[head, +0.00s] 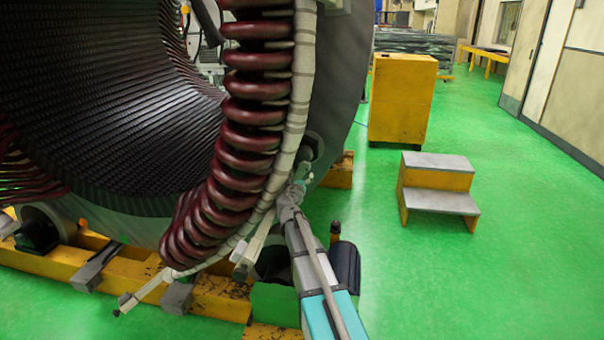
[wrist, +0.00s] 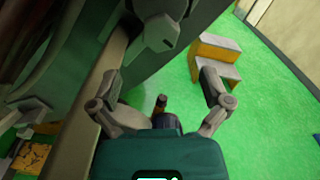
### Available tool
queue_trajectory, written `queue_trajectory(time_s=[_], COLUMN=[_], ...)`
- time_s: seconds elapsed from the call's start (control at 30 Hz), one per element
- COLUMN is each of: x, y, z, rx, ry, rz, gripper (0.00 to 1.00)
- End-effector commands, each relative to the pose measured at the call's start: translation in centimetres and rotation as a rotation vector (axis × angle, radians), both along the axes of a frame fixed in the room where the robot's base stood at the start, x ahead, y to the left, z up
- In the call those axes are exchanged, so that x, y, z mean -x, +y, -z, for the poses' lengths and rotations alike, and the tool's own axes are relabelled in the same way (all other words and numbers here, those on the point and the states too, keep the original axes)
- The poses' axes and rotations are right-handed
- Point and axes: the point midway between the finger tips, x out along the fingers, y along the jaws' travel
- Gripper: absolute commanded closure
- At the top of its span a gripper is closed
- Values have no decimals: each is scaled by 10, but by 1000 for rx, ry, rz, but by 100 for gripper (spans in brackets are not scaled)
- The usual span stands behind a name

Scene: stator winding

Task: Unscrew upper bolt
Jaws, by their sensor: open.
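The stator (head: 130,110) fills the left of the head view, with dark red coil ends (head: 245,140) and a pale wrapped ring (head: 297,90) along its edge. In the head view, a round grey fitting (head: 310,145) sits at the stator's right edge, just above my gripper (head: 299,184). In the wrist view my gripper (wrist: 161,86) has its fingers wide apart, with nothing between them. I cannot tell bolt threads or contact.
A yellow base frame (head: 220,298) runs below the stator. A yellow step stool (head: 437,190) stands to the right and also shows in the wrist view (wrist: 214,57). A yellow cabinet (head: 401,98) stands behind it.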

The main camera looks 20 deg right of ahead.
Motion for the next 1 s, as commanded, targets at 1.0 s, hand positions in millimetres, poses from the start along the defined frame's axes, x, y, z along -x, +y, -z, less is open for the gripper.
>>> queue_trajectory(time_s=[1.0], x=[35], y=[24], z=[0], rx=[-36], ry=[-25], rz=[0], gripper=[2])
